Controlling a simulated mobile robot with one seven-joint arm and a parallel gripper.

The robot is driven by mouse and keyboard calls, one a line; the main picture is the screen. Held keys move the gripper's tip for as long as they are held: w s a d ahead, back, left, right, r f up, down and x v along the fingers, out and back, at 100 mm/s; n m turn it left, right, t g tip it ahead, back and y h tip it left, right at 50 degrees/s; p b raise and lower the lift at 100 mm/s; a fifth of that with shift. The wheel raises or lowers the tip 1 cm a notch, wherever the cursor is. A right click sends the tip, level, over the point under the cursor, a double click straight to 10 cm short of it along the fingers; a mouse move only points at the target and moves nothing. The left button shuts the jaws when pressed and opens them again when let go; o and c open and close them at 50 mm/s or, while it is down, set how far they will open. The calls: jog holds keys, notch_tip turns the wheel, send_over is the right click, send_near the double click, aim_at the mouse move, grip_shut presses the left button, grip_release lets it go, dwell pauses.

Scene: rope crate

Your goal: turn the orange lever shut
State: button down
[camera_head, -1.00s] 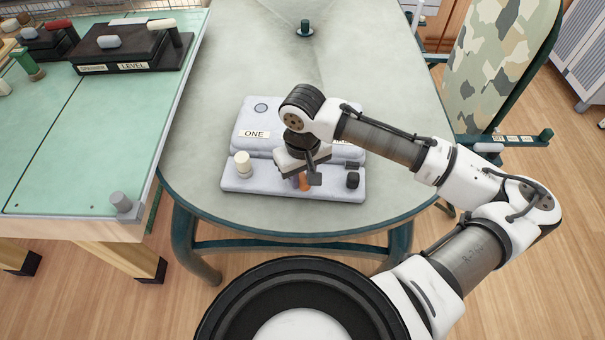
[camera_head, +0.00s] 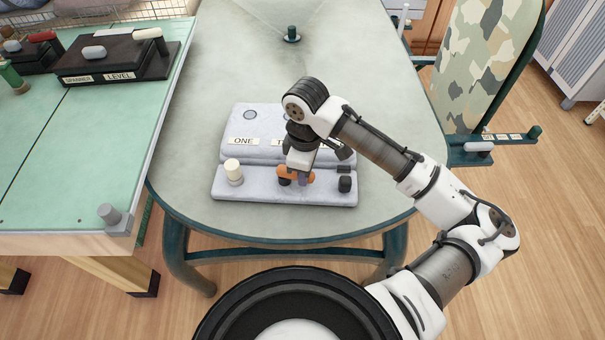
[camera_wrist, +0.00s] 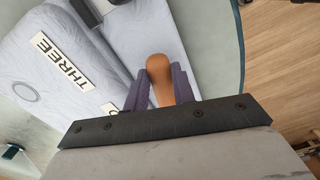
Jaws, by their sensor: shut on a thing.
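The orange lever (camera_head: 297,173) is on the front ledge of a pale grey panel (camera_head: 225,187) on the table. In the wrist view the lever (camera_wrist: 159,80) stands between the two purple-grey fingers of my gripper (camera_wrist: 160,88). My gripper (camera_head: 296,179) is shut on the lever, pointing down from above. In the head view the lever lies roughly crosswise, along the panel's front. The gripper hides part of the lever and its pivot.
A cream knob (camera_head: 233,172) stands left of the lever and a black knob (camera_head: 345,184) to its right. Labels ONE (camera_head: 242,141) and THREE (camera_wrist: 62,62) mark the panel. A green bench (camera_head: 60,180) is at left. Clear table lies behind the panel.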

jog(key=shift+w+d+n, duration=0.1)
jog(key=shift+w+n, duration=0.5)
jog(key=shift+n, duration=0.6)
jog(key=c, duration=1.2)
grip_release()
jog(key=shift+b, duration=0.3)
jog(key=shift+o, duration=0.2)
notch_tip(320, 180, up, 14)
jog(key=shift+f, duration=0.1)
